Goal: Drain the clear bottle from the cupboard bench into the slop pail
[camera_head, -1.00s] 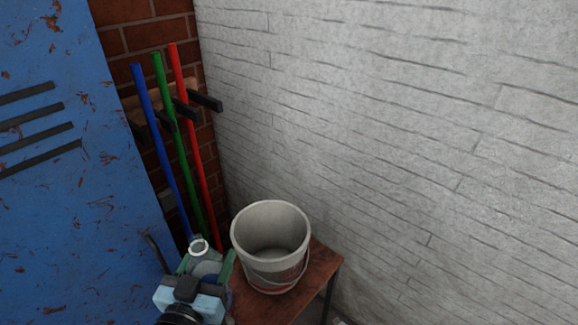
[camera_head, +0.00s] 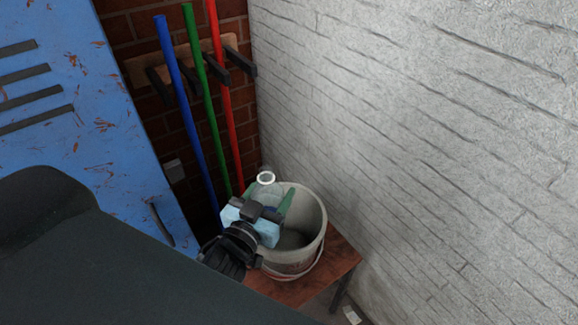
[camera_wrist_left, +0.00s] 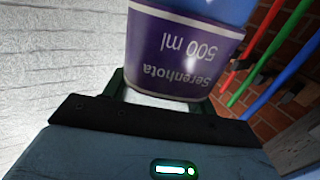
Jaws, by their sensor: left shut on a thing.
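The clear bottle (camera_head: 266,178) has a pale ring at its mouth and is held by my left gripper (camera_head: 270,198), whose green fingers are shut on its sides. In the head view it looks about upright, in front of the left part of the pail's opening; its exact height over the rim is hard to tell. The left wrist view shows its purple label (camera_wrist_left: 180,50) with "500 ml" upside down and blue above the label. The slop pail (camera_head: 310,238) is a worn grey bucket, upright, with a wire handle. My right gripper is not in view.
The pail stands on a brown wooden bench (camera_head: 342,262) against a white brick wall (camera_head: 430,130). Blue, green and red poles (camera_head: 222,100) hang on a rack behind. A rusty blue locker (camera_head: 80,110) stands at left. A small pale item (camera_head: 351,315) lies on the floor.

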